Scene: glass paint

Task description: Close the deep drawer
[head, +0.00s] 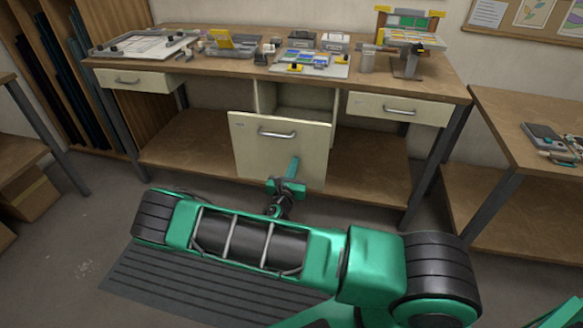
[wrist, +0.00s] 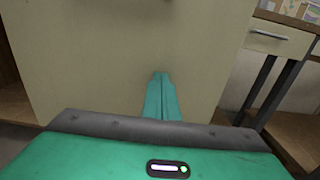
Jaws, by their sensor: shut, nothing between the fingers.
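The deep drawer (head: 250,150) is the large cream front under the middle of the workbench, with a metal bar handle (head: 277,133). It stands pulled out, and part of its open inside shows behind the front's top edge. My gripper (head: 293,168) is in front of the lower right part of this front, below the handle. In the wrist view the drawer front (wrist: 100,55) fills most of the picture. The shut, empty fingers (wrist: 160,80) point at it; I cannot tell whether the tips touch it.
Shallow drawers sit at left (head: 135,80) and right (head: 400,109), both looking shut. The workbench top (head: 215,68) carries trays, glass pieces and tools. A bench leg (head: 435,165) stands right of the drawer. A side table (head: 500,115) is at far right. Open floor (head: 80,250) lies at left.

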